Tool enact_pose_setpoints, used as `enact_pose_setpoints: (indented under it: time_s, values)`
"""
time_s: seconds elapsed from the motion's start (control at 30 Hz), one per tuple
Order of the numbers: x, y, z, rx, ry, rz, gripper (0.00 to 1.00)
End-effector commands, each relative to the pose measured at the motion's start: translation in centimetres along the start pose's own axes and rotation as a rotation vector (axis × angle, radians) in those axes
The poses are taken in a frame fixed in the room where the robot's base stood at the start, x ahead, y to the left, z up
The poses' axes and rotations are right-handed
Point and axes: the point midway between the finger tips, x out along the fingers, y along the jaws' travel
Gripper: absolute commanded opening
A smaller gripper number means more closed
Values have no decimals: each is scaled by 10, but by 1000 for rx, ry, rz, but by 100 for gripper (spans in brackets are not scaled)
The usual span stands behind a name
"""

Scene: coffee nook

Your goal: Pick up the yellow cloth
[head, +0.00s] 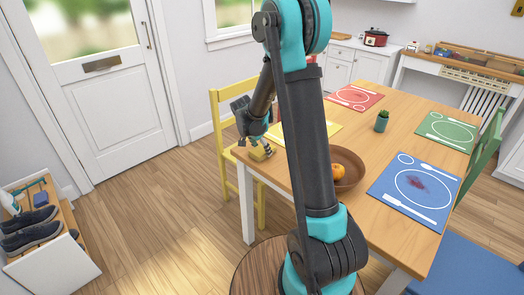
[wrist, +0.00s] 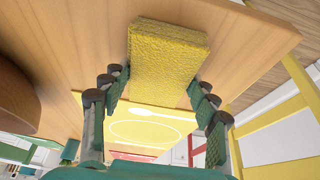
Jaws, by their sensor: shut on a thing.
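The yellow cloth (wrist: 168,65) is a thick folded block with a rough surface, seen between the fingers in the wrist view. My gripper (wrist: 160,92) is shut on it, with finger pads against its left and right sides. In the head view my gripper (head: 258,144) is at the table's near left corner, and the cloth (head: 262,154) shows just below the fingers. I cannot tell whether the cloth touches the tabletop or is slightly above it.
The wooden table (head: 400,112) holds a brown bowl (head: 352,182) with an orange fruit, a small potted plant (head: 381,121), and red, green, blue and yellow placemats. A yellow chair (head: 217,125) stands close behind my gripper.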

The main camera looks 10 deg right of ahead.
Motion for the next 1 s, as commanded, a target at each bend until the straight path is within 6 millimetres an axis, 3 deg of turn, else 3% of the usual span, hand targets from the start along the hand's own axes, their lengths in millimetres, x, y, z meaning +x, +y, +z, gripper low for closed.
enact_pose_setpoints:
  time_s: [0.27,0.7,1.0]
  values:
    - [-21,0,-8,0,0,0,31]
    - [-129,0,-53,0,0,0,31]
    - [-175,0,-72,0,0,0,31]
